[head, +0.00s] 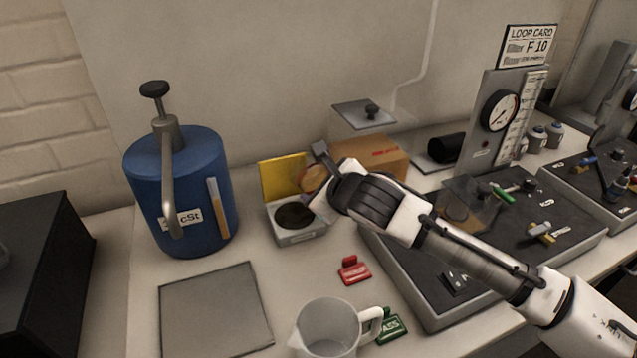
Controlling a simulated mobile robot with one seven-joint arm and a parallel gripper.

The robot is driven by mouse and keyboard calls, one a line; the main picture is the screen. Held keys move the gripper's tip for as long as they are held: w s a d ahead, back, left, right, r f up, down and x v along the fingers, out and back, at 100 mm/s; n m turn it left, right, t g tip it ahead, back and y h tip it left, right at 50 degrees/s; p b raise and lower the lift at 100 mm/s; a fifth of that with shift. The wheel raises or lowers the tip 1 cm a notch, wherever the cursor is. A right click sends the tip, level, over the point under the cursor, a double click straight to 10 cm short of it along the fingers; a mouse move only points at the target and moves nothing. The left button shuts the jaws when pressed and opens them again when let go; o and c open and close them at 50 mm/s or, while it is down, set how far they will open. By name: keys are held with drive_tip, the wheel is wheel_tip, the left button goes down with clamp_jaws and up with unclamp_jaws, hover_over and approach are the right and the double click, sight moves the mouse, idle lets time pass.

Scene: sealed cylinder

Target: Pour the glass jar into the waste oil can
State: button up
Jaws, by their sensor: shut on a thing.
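My gripper (319,180) is shut on the glass jar (312,179), a small round amber-coloured vessel. The jar appears tipped over, with part of it hidden behind my gripper. A squat grey can (295,238) with a dark round opening and a raised yellow lid stands just below; I take it to be the waste oil can. In the picture the jar is above the right side of its opening, in front of the lid. I cannot tell whether any liquid is flowing.
A blue cylinder (195,190) with a pump handle stands to the left. A white jug (328,328), a red tag (353,271) and a green tag (391,327) are near the front. A cardboard box (372,155) is behind my gripper. A dark instrument tray (425,300) lies right, under my arm.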

idle(0.5)
drive_tip(key=shift+w+d+n+t+h+b, duration=0.1)
drive_tip(key=shift+d+n+t+h+b, duration=0.1)
drive_tip(key=shift+n+t+h+b, duration=0.35)
drive_tip(key=shift+d+n+h+b, duration=0.1)
drive_tip(key=shift+n+h+b, duration=0.3)
drive_tip(key=shift+n+h, duration=0.4)
idle(2.0)
drive_tip(key=shift+f+n+t+h+b, duration=0.25)
drive_tip(key=shift+n+t+h+b, duration=0.35)
drive_tip(key=shift+n+b, duration=0.35)
idle(2.4)
drive_tip(key=shift+a+n+t+h+b, duration=0.2)
drive_tip(key=shift+n+t+h+b, duration=0.2)
drive_tip(key=shift+n, duration=0.2)
